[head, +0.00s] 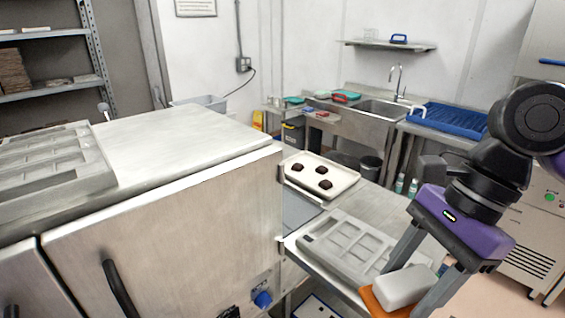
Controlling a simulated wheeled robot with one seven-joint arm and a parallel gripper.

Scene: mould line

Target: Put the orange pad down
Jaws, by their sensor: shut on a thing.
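The orange pad (374,301) is at the lower right of the head view, beneath a pale, rounded block (404,286). I cannot tell whether the block is part of the pad. My gripper (405,287) points down, with one finger on each side of the block and pad, and is shut on them. The pad's lower edge is near the bottom of the picture. It is in front of a grey mould tray on the metal bench, and I cannot tell whether it touches any surface.
The grey mould tray (345,246) lies on the bench (372,213). A cream tray (347,185) with several dark pieces stands behind it. A large steel cabinet (170,225) bounds the left, with another mould (50,165) on top. A sink and blue rack (450,118) are farther back.

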